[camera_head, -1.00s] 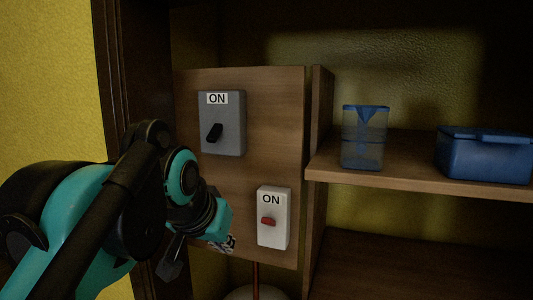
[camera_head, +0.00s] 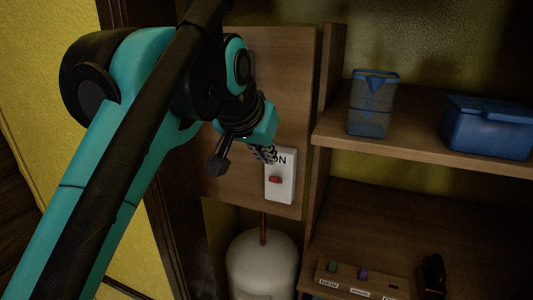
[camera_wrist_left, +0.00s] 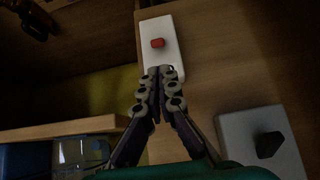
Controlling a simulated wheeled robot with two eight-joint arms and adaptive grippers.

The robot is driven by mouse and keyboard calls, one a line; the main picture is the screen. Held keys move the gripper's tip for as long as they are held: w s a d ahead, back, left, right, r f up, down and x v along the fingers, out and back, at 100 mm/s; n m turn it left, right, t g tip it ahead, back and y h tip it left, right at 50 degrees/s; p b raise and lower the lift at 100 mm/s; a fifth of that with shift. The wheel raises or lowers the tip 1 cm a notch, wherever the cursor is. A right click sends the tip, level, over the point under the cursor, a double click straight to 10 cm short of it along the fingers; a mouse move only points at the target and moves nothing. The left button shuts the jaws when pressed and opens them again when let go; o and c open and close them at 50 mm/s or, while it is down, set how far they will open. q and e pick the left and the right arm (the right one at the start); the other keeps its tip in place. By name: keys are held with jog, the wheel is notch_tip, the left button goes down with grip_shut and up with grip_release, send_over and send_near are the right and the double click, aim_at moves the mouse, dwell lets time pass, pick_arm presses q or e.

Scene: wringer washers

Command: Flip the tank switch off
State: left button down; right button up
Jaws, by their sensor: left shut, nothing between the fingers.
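A white switch box (camera_head: 285,191) with a red toggle (camera_head: 275,180) is on the wooden panel, and its ON label is partly covered by my gripper. My left gripper (camera_head: 266,154) is shut and empty, with its fingertips at the label end of the box. In the left wrist view the fingertips (camera_wrist_left: 163,76) overlap that end of the box, short of the red toggle (camera_wrist_left: 157,43); I cannot tell whether they touch. The grey switch box (camera_wrist_left: 243,135) with a black lever (camera_wrist_left: 269,144) shows in the wrist view and is hidden behind my arm in the head view.
A white tank (camera_head: 262,268) with a pipe stands below the panel. To the right are shelves with a blue translucent container (camera_head: 372,105) and a blue box (camera_head: 488,127). A lower shelf holds a labelled wooden block (camera_head: 350,279) with coloured pieces. A panel edge (camera_head: 329,90) divides them.

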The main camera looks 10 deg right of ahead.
aim_at(276, 180)
pick_arm(q)
jog(key=x, duration=0.7)
dwell(0.3)
jog(key=shift+s+a+f+b, duration=0.1)
jog(key=shift+f+b, duration=0.05)
jog(key=shift+b, duration=0.3)
jog(key=shift+s+a+f+t+h+b, duration=0.15)
jog(key=shift+t+h+b, duration=0.3)
jog(key=shift+t, duration=0.25)
jog(key=shift+s+a+f+t+h+b, duration=0.1)
jog(key=shift+s+f+t+h+b, duration=0.2)
jog(key=shift+b, duration=0.45)
jog(key=f+t+h+b, duration=0.1)
jog(key=t+b, duration=0.1)
jog(key=b, duration=0.1)
jog(key=s+f+t+h+b, duration=0.1)
jog(key=t+h+b, duration=0.1)
jog(key=t+b, duration=0.1)
jog(key=a+f+t+h+b, duration=0.1)
jog(key=f+t+h+b, duration=0.1)
jog(key=b, duration=0.1)
jog(key=shift+s+t, duration=0.25)
jog(key=shift+t, duration=0.05)
jog(key=shift+a, duration=0.1)
